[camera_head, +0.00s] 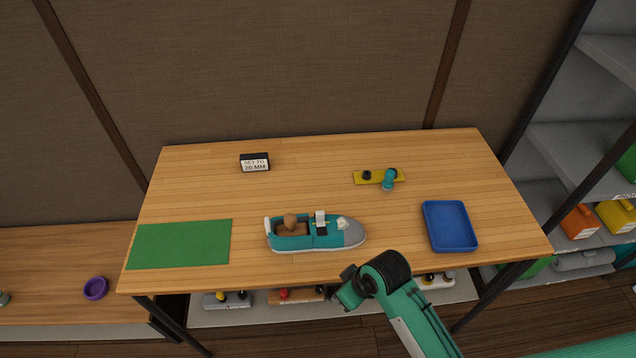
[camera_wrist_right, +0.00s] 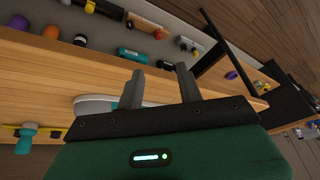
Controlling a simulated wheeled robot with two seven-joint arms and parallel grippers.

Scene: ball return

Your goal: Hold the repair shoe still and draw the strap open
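The repair shoe (camera_head: 342,233) lies on the wooden table near its front middle, teal with a grey toe at the right and a pale sole. A brown form fills its heel end. A strap with a light tab (camera_head: 320,217) and a dark patch crosses its top; I cannot tell how far it is fastened. My right gripper (camera_head: 343,298) is just off the table's front edge, in front of the shoe and apart from it. In the right wrist view its two fingers (camera_wrist_right: 160,88) stand apart and empty, with part of the shoe (camera_wrist_right: 92,103) behind them. My left gripper is out of view.
A green mat (camera_head: 180,244) lies at left, a blue tray (camera_head: 450,226) at right. A sign (camera_head: 255,162) reading "SET TO 20 MM" stands at the back. A yellow plate (camera_head: 380,177) carries a black knob and a teal piece. Bare table surrounds the shoe.

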